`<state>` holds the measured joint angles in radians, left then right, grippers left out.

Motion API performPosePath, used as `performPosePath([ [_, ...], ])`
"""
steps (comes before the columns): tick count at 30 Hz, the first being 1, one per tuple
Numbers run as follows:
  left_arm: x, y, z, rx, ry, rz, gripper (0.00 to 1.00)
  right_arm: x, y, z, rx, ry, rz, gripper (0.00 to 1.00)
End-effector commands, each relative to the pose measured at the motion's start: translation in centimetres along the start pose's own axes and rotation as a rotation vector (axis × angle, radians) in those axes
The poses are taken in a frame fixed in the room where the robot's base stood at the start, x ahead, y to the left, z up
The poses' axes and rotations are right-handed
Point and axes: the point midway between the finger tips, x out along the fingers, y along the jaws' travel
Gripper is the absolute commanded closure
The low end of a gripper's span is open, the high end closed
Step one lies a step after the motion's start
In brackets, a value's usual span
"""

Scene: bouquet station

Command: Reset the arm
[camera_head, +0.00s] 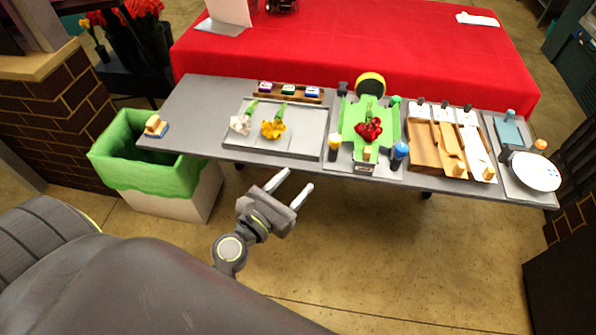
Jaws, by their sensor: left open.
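My left gripper (290,189) is open and empty. It hangs in front of the grey table's near edge, over the floor, with its fingers pointing up and to the right in the picture. It appears apart from the table and everything on it. My right gripper is not in the head view.
The grey table (200,105) bears a tray (300,145) with white (240,124) and yellow (273,129) flowers, a green holder (353,112) with red flowers (368,130), a brown box (424,154) and a white plate (534,171). A green-lined bin (125,165) stands left. Floor in front is clear.

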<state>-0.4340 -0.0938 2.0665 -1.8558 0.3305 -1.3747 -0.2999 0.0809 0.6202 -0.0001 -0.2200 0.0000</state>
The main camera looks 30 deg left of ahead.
Motion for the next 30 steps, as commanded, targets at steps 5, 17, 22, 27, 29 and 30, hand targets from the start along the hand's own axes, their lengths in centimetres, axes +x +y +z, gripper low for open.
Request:
performPosePath([
  [5,0.0,0.0,0.0,0.000,0.000,0.000,0.52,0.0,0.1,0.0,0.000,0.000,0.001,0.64],
  [17,-0.6,1.2,-12.0,-0.698,0.149,0.123,0.52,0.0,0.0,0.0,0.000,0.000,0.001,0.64],
  [22,-3.6,2.4,-21.8,-1.221,0.250,0.350,0.52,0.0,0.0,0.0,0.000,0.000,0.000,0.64],
  [27,-9.0,3.4,-31.4,-1.691,0.295,0.695,0.52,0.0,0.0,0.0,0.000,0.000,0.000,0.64],
  [29,-11.7,3.6,-34.5,-1.838,0.290,0.845,0.52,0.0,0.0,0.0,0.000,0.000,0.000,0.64],
  [30,-13.6,3.6,-36.5,-1.931,0.277,0.954,0.52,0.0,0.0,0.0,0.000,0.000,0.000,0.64],
])
